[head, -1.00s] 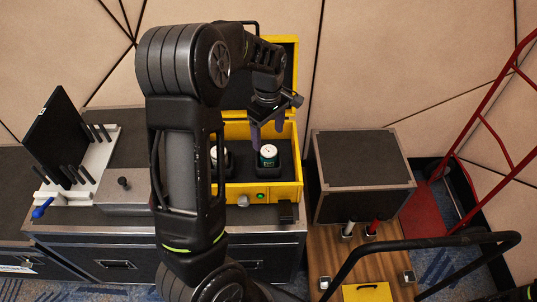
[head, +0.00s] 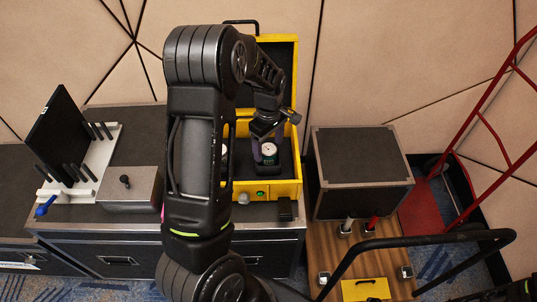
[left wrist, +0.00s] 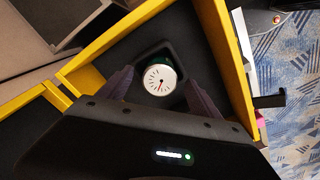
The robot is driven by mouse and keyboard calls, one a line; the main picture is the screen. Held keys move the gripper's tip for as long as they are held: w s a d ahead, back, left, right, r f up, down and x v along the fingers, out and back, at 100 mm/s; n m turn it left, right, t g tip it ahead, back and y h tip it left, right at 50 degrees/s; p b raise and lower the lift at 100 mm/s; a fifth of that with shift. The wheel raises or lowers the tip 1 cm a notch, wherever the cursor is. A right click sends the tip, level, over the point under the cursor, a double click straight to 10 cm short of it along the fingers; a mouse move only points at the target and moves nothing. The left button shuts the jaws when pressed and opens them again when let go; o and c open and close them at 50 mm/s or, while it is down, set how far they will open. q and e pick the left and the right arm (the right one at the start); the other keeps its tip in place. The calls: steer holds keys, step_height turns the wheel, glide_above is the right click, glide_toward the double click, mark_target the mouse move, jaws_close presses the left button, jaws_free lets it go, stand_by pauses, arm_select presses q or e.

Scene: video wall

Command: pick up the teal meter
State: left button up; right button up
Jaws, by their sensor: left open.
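The teal meter (head: 269,153), a short round can with a white dial face, stands in a dark square recess inside the yellow case. It also shows in the left wrist view (left wrist: 160,81), with its dial facing the camera. My left gripper (head: 267,142) is open, pointing down at the meter. In the left wrist view its two fingers (left wrist: 160,77) stand on either side of the meter, with gaps between. Whether they reach down beside its body I cannot tell. My right gripper is not in view.
The yellow case (head: 284,190) has its lid raised at the back. Another white-faced meter (head: 225,148) is mostly hidden behind my left arm. A grey box (head: 131,191) and a white rack (head: 101,160) stand left; a black case (head: 362,160) stands right.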

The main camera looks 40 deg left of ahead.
arm_select(q)
steer(key=shift+f, duration=0.9)
jaws_close()
stand_by(0.5)
